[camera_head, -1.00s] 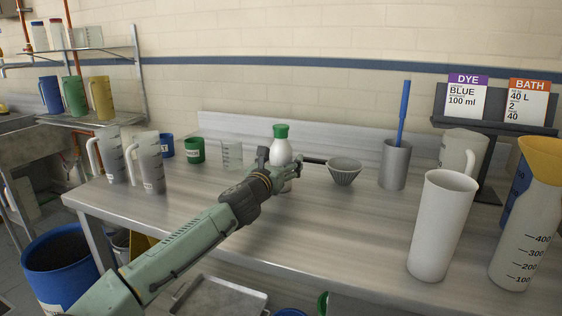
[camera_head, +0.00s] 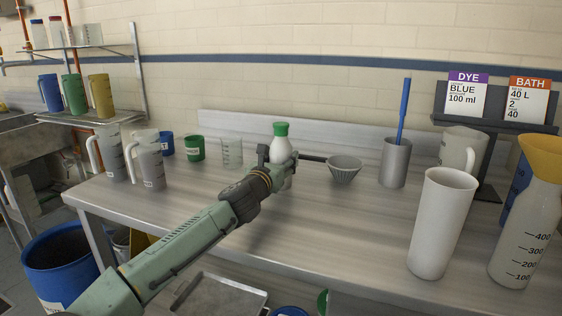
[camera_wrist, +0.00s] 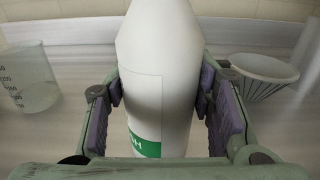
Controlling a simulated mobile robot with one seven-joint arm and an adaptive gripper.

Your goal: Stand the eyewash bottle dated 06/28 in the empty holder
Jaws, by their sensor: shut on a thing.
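A white eyewash bottle with a green cap (camera_head: 281,141) stands upright at the back middle of the steel bench. My gripper (camera_head: 280,176) is shut on it, with a pad on each side of the body, as the wrist view of the bottle (camera_wrist: 160,75) shows. A green label shows low on the bottle; its date cannot be read. The gripper hides the bottle's lower part and base, so I cannot tell whether it touches the bench. I cannot make out an empty holder for certain in these views.
A ribbed grey cup on a dark arm (camera_head: 344,171) is just right of the bottle. A clear beaker (camera_head: 231,152) and a green mug (camera_head: 195,148) stand to its left. A grey cylinder with a blue stick (camera_head: 394,163) and a white jug (camera_head: 440,225) are farther right. The front middle bench is clear.

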